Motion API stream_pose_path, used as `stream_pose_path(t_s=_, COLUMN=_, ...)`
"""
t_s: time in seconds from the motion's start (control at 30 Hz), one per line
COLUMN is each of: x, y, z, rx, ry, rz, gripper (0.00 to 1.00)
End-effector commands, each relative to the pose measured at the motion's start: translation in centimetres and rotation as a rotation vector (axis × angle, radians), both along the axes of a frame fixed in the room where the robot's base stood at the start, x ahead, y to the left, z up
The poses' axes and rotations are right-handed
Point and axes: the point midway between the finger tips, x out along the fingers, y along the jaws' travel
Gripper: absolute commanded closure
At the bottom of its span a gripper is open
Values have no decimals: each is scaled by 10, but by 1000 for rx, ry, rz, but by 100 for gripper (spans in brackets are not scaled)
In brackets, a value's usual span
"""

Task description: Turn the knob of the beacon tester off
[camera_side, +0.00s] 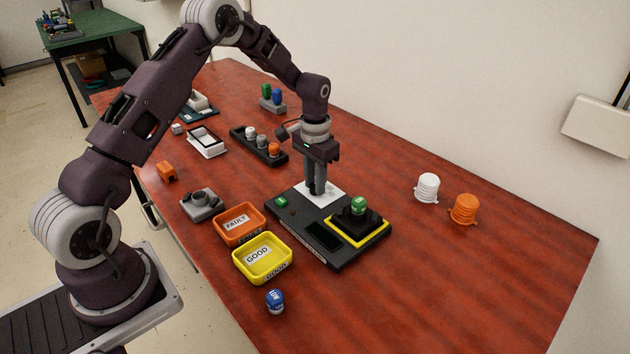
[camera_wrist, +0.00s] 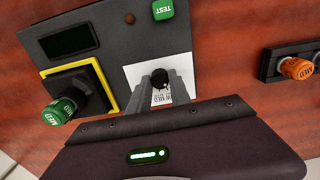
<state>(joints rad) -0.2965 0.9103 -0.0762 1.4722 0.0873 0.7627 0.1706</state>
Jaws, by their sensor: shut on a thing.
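The beacon tester (camera_side: 300,219) is a dark flat panel in the middle of the red table. It also shows in the wrist view (camera_wrist: 112,30). Its black knob (camera_wrist: 159,76) stands on a white plate (camera_wrist: 134,75) with printed labels, partly covered by my fingers. My gripper (camera_side: 316,190) points down over this plate, and in the wrist view its fingers (camera_wrist: 160,86) are closed around the knob. The knob's exact setting is hard to read.
A green TEST button (camera_wrist: 163,10) and dark display (camera_side: 324,236) are on the panel. Orange FAULT tray (camera_side: 240,223) and yellow GOOD tray (camera_side: 262,258) stand left of it, with a blue beacon (camera_side: 275,301) in front. White (camera_side: 427,187) and orange (camera_side: 464,209) beacons stand right. A beacon rack (camera_side: 259,146) is behind.

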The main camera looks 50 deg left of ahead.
Motion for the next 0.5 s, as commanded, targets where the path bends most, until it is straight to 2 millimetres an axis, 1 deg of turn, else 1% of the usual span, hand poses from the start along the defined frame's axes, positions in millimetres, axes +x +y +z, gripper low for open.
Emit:
stream_pose_path(t_s=0.17, x=1, y=0, z=1, rx=0, ry=-2, rz=1, gripper=100)
stream_pose_path(t_s=0.2, x=1, y=0, z=0, rx=0, ry=-2, rz=1, gripper=68)
stream_pose_path(t_s=0.27, x=1, y=0, z=0, rx=0, ry=-2, rz=1, gripper=56)
stream_pose_path(t_s=0.3, x=0, y=0, z=0, rx=0, ry=-2, rz=0, gripper=54)
stream_pose_path(t_s=0.5, x=0, y=0, z=0, rx=0, ry=-1, rz=0, gripper=54)
